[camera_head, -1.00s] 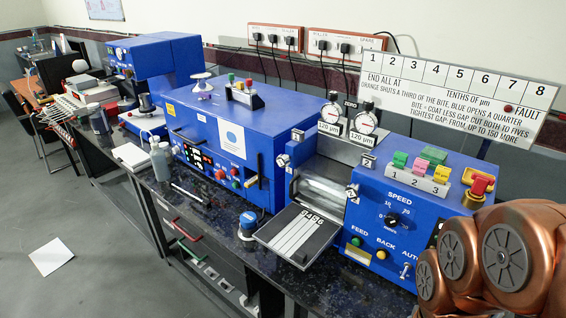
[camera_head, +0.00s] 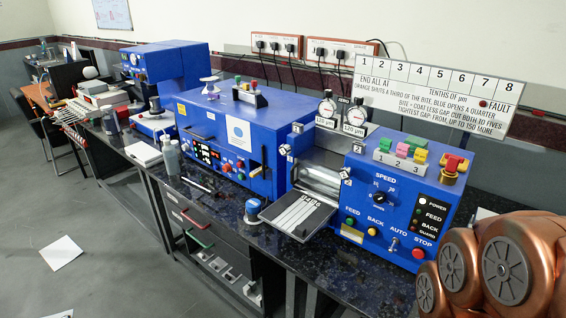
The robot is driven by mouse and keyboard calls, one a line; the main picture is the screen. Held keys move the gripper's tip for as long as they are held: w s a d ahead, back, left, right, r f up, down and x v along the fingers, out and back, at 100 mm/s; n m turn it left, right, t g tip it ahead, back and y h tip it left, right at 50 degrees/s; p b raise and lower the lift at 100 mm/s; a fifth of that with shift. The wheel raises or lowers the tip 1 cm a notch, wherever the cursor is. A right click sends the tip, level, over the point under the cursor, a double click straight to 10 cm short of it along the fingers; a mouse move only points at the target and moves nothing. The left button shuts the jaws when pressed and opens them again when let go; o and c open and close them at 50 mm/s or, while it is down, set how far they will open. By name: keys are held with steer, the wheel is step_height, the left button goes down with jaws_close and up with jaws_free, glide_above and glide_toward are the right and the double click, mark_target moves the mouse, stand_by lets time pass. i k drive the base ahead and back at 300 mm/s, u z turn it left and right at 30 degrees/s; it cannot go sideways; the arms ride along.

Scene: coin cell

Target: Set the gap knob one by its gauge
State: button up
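The blue roll press (camera_head: 390,200) stands at the right of the bench, with silver rollers (camera_head: 318,178) in its opening. Small plates marked 1 (camera_head: 345,173) and 2 (camera_head: 358,148) sit on the press beside the rollers. Small silver knobs (camera_head: 284,150) show on the left side of the opening; their settings are too small to read. Two round dial gauges stand above, a left one (camera_head: 327,107) and a right one (camera_head: 355,117). The display under the right gauge (camera_head: 354,131) seems to read 120 µm. My gripper is out of view; only my copper-coloured arm shows at lower right.
A white board with numbers and text (camera_head: 440,95) stands behind the press. A striped tray (camera_head: 298,215) sticks out in front of the rollers. Green, pink and yellow blocks (camera_head: 403,150) and a red switch (camera_head: 453,165) are on top.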

mark_target(284, 150)
steer(key=z, duration=0.1)
steer(key=i, duration=0.45)
steer(key=u, duration=1.95)
